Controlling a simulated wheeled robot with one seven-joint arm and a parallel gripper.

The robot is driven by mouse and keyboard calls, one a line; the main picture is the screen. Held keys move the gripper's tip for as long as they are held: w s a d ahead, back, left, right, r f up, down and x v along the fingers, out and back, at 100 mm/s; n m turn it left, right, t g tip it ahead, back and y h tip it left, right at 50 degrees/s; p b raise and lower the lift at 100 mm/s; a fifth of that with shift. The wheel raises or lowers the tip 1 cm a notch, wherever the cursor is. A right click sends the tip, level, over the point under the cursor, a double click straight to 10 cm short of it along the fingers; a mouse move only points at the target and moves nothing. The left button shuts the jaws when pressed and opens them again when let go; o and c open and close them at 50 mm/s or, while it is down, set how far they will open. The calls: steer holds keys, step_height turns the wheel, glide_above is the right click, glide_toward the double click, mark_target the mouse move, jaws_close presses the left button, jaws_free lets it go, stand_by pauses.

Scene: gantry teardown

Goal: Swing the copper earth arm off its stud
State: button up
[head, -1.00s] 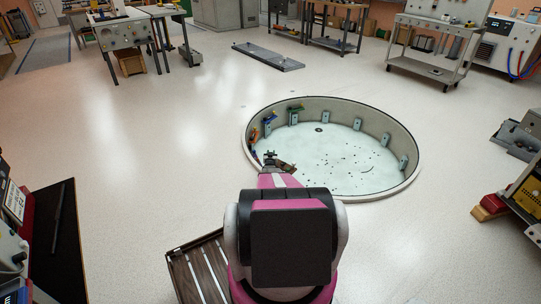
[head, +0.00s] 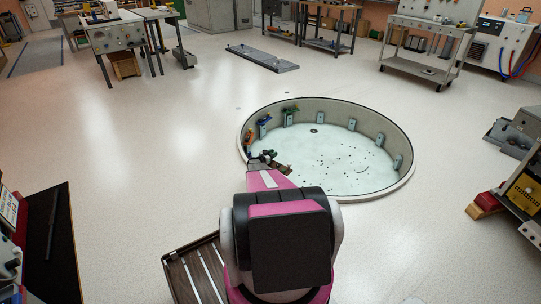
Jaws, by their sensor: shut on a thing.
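My gripper (head: 266,157) is small in the head view, at the near left rim of a round sunken pit. It is dark, at the end of my pink arm, and looks shut. A brown, copper-coloured piece (head: 284,168) lies against its right side, over the pit's near edge; it appears to be the copper earth arm, held in the jaws. My gripper and wrist hide its held end. The stud cannot be made out at this size.
The pit (head: 407,170) has a pale floor with dark specks and several grey brackets (head: 352,124) around its wall. A green-topped bracket (head: 289,109) and a blue one (head: 264,121) stand at its left. A slatted rack (head: 184,274) lies at lower left. Open floor surrounds the pit.

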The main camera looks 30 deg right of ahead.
steer(key=shift+s+d+m+g+y, duration=0.55)
steer(key=shift+m+g, duration=0.85)
steer(key=shift+g, duration=0.7)
steer(key=shift+s+d+m+g+y, duration=0.35)
steer(key=shift+s+m+g, duration=0.35)
steer(key=shift+m+g, duration=1.05)
steer(key=shift+s+d+m+g+y, duration=0.5)
steer(key=shift+m+g, duration=0.55)
steer(key=shift+g, duration=1.4)
steer(key=shift+s+a, duration=0.15)
steer(key=shift+s, duration=0.05)
steer(key=o, duration=0.9)
steer(key=shift+r, duration=0.1)
